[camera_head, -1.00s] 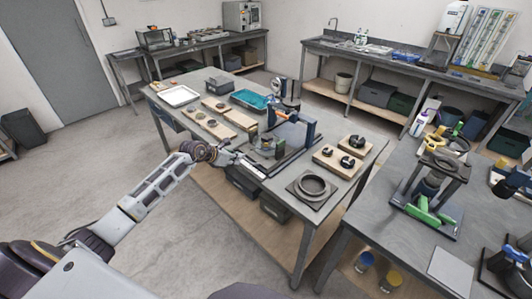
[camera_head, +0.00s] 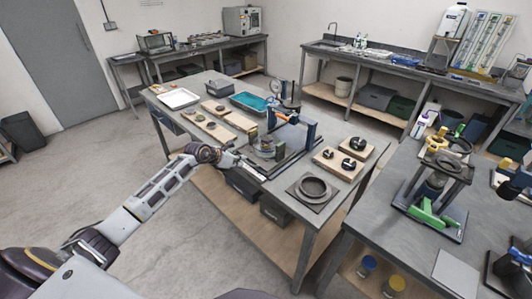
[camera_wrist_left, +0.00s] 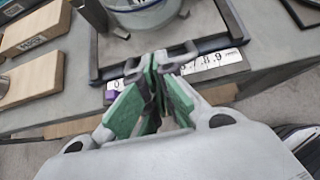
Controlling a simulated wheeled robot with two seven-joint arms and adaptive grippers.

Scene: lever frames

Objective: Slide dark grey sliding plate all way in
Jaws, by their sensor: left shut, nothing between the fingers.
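A dark-framed fixture with blue posts (camera_head: 311,132) stands on the middle table. The dark grey sliding plate (camera_head: 291,138) appears to lie inside it; its exact edges are hard to tell from the frame. A round grey vessel (camera_head: 266,148) stands at the fixture's near left. My left gripper (camera_head: 238,160) is at the fixture's near edge. My right gripper is not in view.
A round ring on a dark square base (camera_head: 313,188) and wooden boards with black knobs (camera_head: 338,161) sit right of the fixture. Wooden blocks (camera_head: 212,125), a teal tray (camera_head: 250,102) and a white tray (camera_head: 178,98) lie further left. Another table (camera_head: 456,268) stands at the right.

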